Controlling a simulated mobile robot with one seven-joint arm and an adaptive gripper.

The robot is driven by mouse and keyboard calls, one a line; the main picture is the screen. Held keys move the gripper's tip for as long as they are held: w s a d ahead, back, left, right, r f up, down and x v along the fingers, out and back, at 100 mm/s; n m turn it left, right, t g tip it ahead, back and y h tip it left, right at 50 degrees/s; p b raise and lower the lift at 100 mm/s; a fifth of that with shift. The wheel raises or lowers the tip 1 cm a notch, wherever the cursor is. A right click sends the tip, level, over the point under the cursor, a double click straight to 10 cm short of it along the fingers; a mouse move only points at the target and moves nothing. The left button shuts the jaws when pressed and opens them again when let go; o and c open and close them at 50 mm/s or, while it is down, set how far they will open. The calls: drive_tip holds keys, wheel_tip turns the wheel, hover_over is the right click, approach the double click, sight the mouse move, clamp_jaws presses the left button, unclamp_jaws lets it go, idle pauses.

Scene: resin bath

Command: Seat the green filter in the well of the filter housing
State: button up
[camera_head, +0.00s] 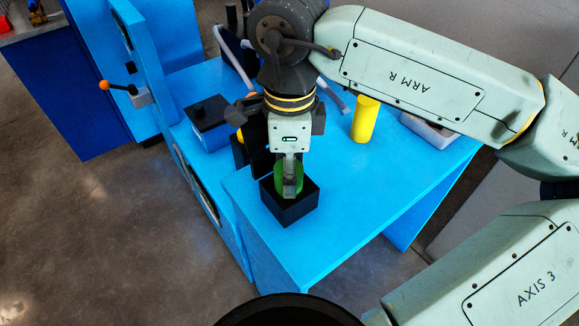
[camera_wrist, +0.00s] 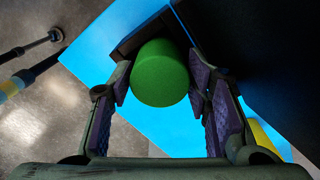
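The green filter (camera_wrist: 160,72) is a short round cylinder between the two finger pads of my gripper (camera_wrist: 160,85) in the wrist view. Both pads seem to meet its sides. In the head view, one finger of my gripper (camera_head: 289,184) covers part of the green filter (camera_head: 279,180). The filter housing (camera_head: 290,214) is a black box near the table's front left corner, with the filter upright over or in its top opening. How deep the filter sits is hidden. In the wrist view a dark housing edge (camera_wrist: 140,36) shows behind the filter.
A yellow cylinder (camera_head: 365,120) stands on the blue table (camera_head: 370,190), behind and right of the housing. A blue box with a black top (camera_head: 208,114) is at the back left. A grey tray (camera_head: 428,131) lies at the right. The table's front right is clear.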

drive_tip(key=shift+r, duration=0.15)
wheel_tip(320, 180, up, 12)
idle(0.7)
